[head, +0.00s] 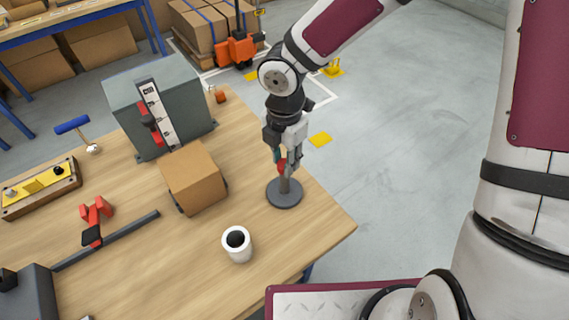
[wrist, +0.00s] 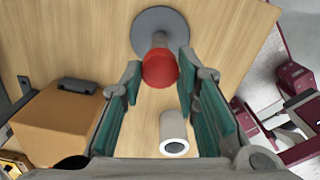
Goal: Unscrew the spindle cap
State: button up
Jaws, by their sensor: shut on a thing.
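The red spindle cap (head: 282,165) sits on top of a short grey spindle that rises from a round dark grey base (head: 285,195) near the table's right edge. My gripper (head: 287,158) reaches down over it from above and is shut on the cap. In the wrist view the red cap (wrist: 160,68) lies between the fingertips, with the spindle and its base (wrist: 160,27) behind it. The spindle stands upright. The thread under the cap is hidden, so I cannot tell how far the cap is turned.
A cardboard box (head: 194,178) stands just left of the spindle. A grey cabinet (head: 185,85) with a red-handled slider is behind. A red clamp-like piece on a dark rail (head: 120,238) lies left. The table (head: 310,235) is clear toward its right corner.

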jog(key=n+p, duration=0.1)
jog(key=n, duration=0.3)
jog(key=shift+s+r+n, duration=0.1)
jog(key=shift+n, duration=0.2)
jog(key=shift+n+p, duration=0.45)
jog(key=shift+n, duration=0.85)
jog(key=n, duration=0.2)
jog(key=shift+n+p, duration=0.3)
jog(key=n, duration=0.7)
